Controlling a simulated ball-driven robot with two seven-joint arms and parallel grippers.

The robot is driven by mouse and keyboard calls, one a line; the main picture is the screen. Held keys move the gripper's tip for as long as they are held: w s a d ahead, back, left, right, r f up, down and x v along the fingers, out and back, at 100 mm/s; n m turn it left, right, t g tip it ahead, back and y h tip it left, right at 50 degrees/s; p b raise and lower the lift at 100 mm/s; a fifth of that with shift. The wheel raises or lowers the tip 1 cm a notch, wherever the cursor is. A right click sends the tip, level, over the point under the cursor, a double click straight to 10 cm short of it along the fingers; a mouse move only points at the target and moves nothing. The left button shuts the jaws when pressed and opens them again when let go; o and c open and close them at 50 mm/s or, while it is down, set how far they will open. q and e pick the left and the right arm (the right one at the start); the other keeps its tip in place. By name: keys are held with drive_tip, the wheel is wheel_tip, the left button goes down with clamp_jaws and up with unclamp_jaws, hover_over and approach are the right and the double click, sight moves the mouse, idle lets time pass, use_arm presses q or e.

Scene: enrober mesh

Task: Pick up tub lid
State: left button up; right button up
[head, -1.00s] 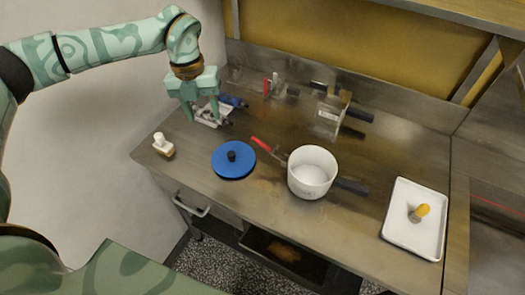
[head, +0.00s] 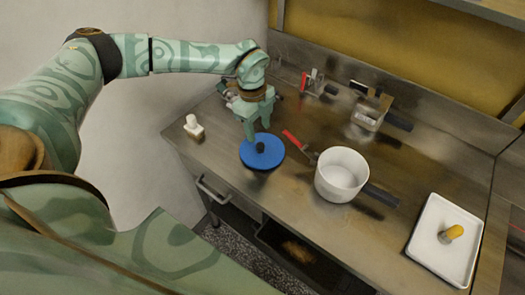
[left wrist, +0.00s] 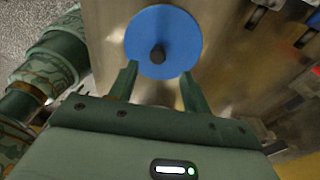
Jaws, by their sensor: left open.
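The tub lid (head: 274,160) is a round blue disc with a dark knob in its middle, lying flat on the steel counter. It also shows in the left wrist view (left wrist: 176,32), ahead of the fingers. My left gripper (head: 257,138) is open, its fingers pointing down at the back edge of the lid. In the left wrist view my left gripper (left wrist: 160,80) has its fingers spread apart, with nothing between the tips and the knob just beyond them. Whether a finger touches the lid, I cannot tell. My right gripper is not in view.
A white tub (head: 341,175) stands right of the lid, with a red-handled tool (head: 297,143) between them. A small white-topped block (head: 194,127) stands at the left edge. A white tray (head: 431,258) is at the right.

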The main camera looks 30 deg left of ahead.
sight(260, 145)
use_arm(q)
drive_tip(key=f, duration=0.4)
drive_tip(key=f+b, duration=0.1)
drive_tip(key=shift+s+d+f, duration=0.2)
drive_tip(key=shift+d+f, duration=0.2)
clamp_jaws()
